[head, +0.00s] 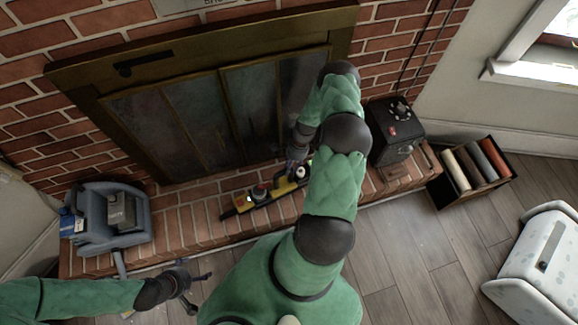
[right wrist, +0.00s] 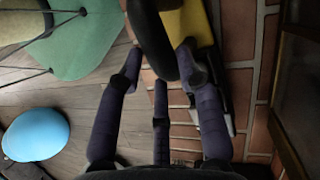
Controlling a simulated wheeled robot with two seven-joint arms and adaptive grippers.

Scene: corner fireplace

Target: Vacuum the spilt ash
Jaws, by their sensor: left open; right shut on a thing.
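A yellow and black tool (head: 266,194), which looks like a hand vacuum, lies along the brick hearth in front of the fireplace doors. My right gripper (head: 296,166) is at its right end, partly hidden by my own arm. In the right wrist view the fingers (right wrist: 160,65) close around a black curved handle (right wrist: 152,35) beside a yellow body (right wrist: 190,25). My left gripper (head: 184,284) is open and empty above the floor, just in front of the hearth's left part. I cannot make out any ash.
A blue-grey caddy (head: 84,238) with boxes stands on the hearth's left end. A black box with knobs (head: 393,145) stands on the right. A crate of rolls (head: 440,187) and a white speckled bin (head: 525,275) are on the floor at the right. Some plank floor (head: 410,245) is clear.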

